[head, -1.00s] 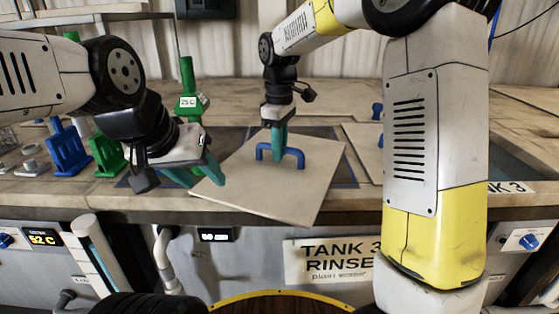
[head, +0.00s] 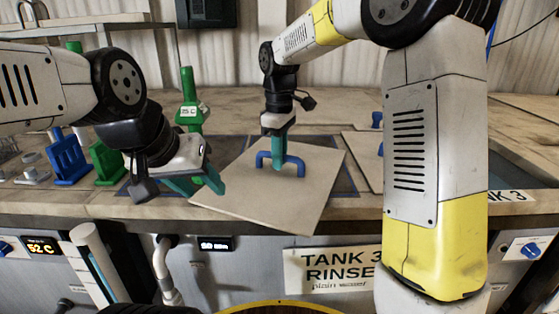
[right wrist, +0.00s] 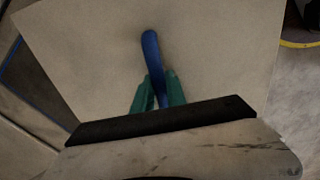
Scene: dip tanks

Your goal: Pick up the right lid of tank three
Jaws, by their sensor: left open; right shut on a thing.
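A square beige lid (head: 300,205) with a blue handle (head: 293,160) is in the middle of the head view, turned at an angle, its near corner reaching past the counter's front edge. My right gripper (head: 278,162) points down and is shut on the blue handle. In the right wrist view the teal fingers (right wrist: 158,92) close around the handle (right wrist: 150,50) over the lid (right wrist: 90,60). My left gripper (head: 200,184) is open and empty, at the lid's left corner; I cannot tell whether it touches the lid.
Another beige lid (head: 362,150) with blue handles lies to the right, partly behind my right arm. A green stand (head: 188,110) with a 25 C label stands behind the left gripper. Blue (head: 68,158) and green (head: 107,160) racks stand at left. A TANK 3 RINSE sign (head: 335,270) is on the front.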

